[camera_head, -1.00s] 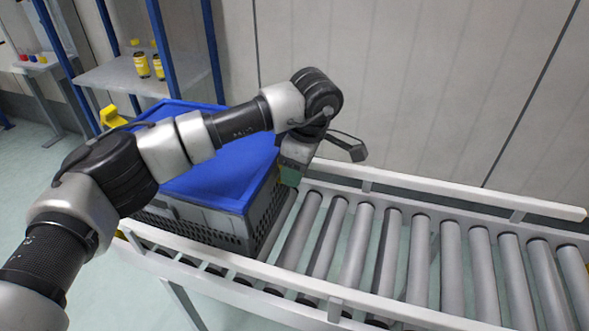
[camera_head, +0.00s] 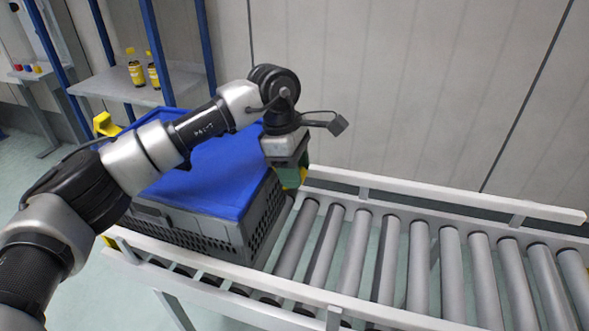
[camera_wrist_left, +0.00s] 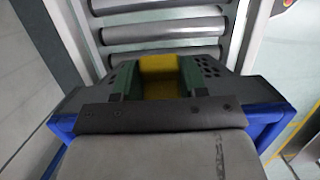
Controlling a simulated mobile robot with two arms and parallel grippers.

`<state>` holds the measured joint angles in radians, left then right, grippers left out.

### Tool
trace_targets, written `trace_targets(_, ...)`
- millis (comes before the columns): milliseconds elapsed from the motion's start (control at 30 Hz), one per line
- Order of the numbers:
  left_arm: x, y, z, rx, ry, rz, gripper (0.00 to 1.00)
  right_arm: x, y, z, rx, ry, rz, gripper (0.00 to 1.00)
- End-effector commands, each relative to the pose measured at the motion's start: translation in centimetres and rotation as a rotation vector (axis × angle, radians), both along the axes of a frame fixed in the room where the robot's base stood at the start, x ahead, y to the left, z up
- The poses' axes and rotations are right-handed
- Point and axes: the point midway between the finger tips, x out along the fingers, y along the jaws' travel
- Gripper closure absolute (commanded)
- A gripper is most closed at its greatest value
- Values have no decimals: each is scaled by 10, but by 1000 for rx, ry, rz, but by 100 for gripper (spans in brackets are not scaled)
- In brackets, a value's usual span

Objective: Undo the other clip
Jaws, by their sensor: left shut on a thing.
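A grey crate (camera_head: 192,229) with a blue lid (camera_head: 222,182) sits on the roller conveyor. One yellow clip (camera_head: 106,125) sticks up at the crate's left end. My left gripper (camera_head: 291,172) is at the crate's right end, with green fingers pointing down. It is shut on the other yellow clip (camera_head: 303,176), which shows between the fingers in the left wrist view (camera_wrist_left: 160,78). The lower part of this clip is hidden, so I cannot tell how far it is raised. My right gripper is not in view.
The roller conveyor (camera_head: 388,255) runs empty to the right of the crate, between white side rails (camera_head: 440,204). A blue-post shelf (camera_head: 150,82) with two yellow-labelled bottles (camera_head: 136,70) stands behind on the left. A plain wall is behind the conveyor.

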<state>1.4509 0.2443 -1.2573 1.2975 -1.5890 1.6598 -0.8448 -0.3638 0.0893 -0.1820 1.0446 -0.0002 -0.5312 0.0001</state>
Motion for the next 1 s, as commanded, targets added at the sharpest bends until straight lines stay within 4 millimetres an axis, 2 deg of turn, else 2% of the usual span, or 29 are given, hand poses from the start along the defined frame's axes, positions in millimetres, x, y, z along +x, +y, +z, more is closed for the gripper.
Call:
trace_targets(200, 0, 0, 0, 1, -1, -1, 81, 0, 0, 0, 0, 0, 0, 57)
trace_targets(233, 0, 0, 0, 1, -1, -1, 53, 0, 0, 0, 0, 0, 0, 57)
trace_targets(367, 0, 0, 0, 1, -1, -1, 33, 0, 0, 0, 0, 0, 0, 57)
trace_targets(733, 1, 1, 6, 2, -2, 0, 32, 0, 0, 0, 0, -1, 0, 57)
trace_targets(867, 2, 5, 24, 2, -5, 1, 32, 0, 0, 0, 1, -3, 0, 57)
trace_targets(1000, 4, 11, 53, 1, -4, 1, 32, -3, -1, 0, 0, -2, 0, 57)
